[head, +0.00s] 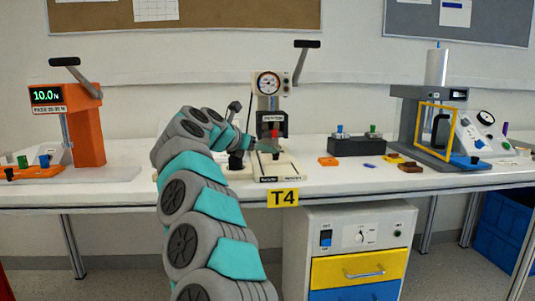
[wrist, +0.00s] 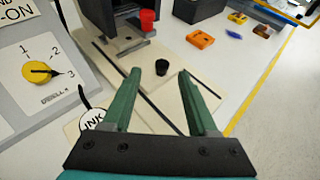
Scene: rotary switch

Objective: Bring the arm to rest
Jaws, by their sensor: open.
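My gripper (wrist: 173,70) is open and empty in the wrist view, its two green fingers apart above a pale board (wrist: 110,60). A rotary switch with a yellow knob (wrist: 36,71) and black pointer is at the left of the wrist view, on a grey sloped panel marked 1, 2 and 3. In the head view my grey and teal arm reaches over the bench to the press marked T4, partly hiding that area.
The press (head: 268,105) stands with its lever raised; its red part (wrist: 148,17) shows in the wrist view. An orange press (head: 86,130) is at left, a grey press (head: 408,125) at right. An orange block (head: 328,161) lies right of the T4 press. A drawer cabinet (head: 318,222) stands below.

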